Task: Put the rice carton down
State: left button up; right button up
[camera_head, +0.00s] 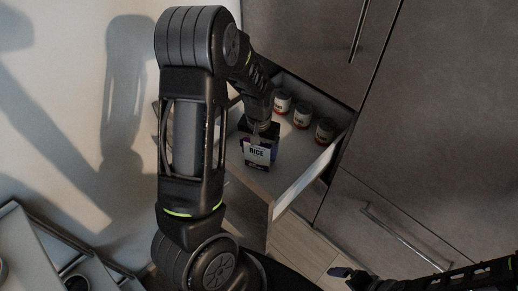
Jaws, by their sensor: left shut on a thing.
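The rice carton (257,154) is a small dark box with a pale label reading RICE. It is roughly upright, inside the outline of an open drawer (304,181). I cannot tell whether its base touches the drawer floor. My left gripper (262,129) comes down from above and is shut on the top of the carton. Its fingers are dark and partly lost against the carton. My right gripper (343,272) shows only partly at the lower right, well away from the drawer, and its jaw state is unclear.
Cabinet doors (440,130) with bar handles (400,235) flank the drawer on the right. Another open grey unit (30,255) is at lower left.

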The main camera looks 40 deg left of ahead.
pick_arm(q)
jog(key=o, duration=2.1)
jog(key=shift+c, duration=0.2)
notch_tip(320, 180, up, 12)
jog(key=shift+r+p, duration=0.15)
jog(key=shift+p, duration=0.5)
